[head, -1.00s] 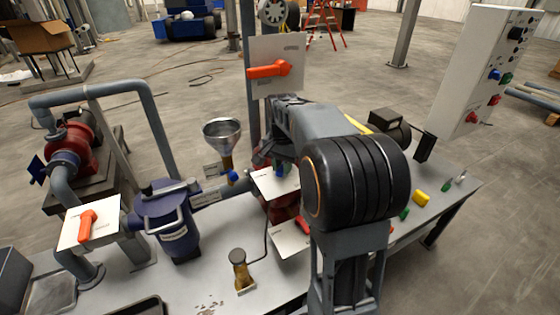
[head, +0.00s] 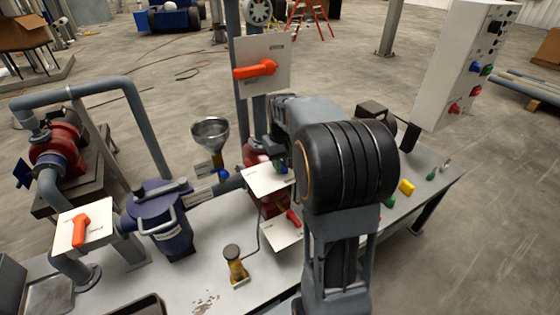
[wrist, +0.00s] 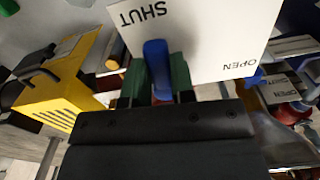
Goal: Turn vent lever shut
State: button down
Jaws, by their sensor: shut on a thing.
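A blue lever (wrist: 156,58) stands at a white plate (wrist: 205,35) marked SHUT and OPEN in the wrist view. The lever lies below the word SHUT, and OPEN is off to the right. My gripper (wrist: 158,82) has its green fingers on either side of the lever and is shut on it. The lever's pivot cannot be made out. In the head view the white plate (head: 262,180) sits above the bench middle, left of my arm. My arm hides most of the gripper and lever there.
An orange lever on an upright plate (head: 262,68) stands behind. Another orange lever (head: 80,230) is at the front left, beside a blue lidded vessel (head: 160,218). A metal funnel (head: 211,133), a brass-coloured fitting (head: 236,264) and a control box (head: 466,65) stand around my arm.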

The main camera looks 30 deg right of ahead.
jog(key=shift+d+n, duration=0.2)
jog(key=shift+n, duration=0.4)
jog(key=c, duration=1)
grip_release()
jog(key=shift+o, duration=0.2)
jog(key=shift+r, duration=0.1)
notch_tip(320, 180, up, 14)
jog(key=p, duration=0.1)
jog(key=m, duration=0.2)
send_near(283, 164)
jog(key=shift+s+a+t, duration=0.15)
jog(key=shift+a+t, duration=0.2)
jog(key=shift+t, duration=0.05)
jog(key=s+a+f+n+t, duration=0.1)
jog(key=s+a+f, duration=0.2)
jog(key=s+a, duration=0.3)
jog(key=s+a+f+t, duration=0.1)
jog(key=s+a+f, duration=0.3)
jog(key=s+a, duration=0.3)
jog(key=shift+s+n+t+p, duration=0.35)
jog(key=shift+s+n+t, duration=0.05)
jog(key=shift+s, duration=0.4)
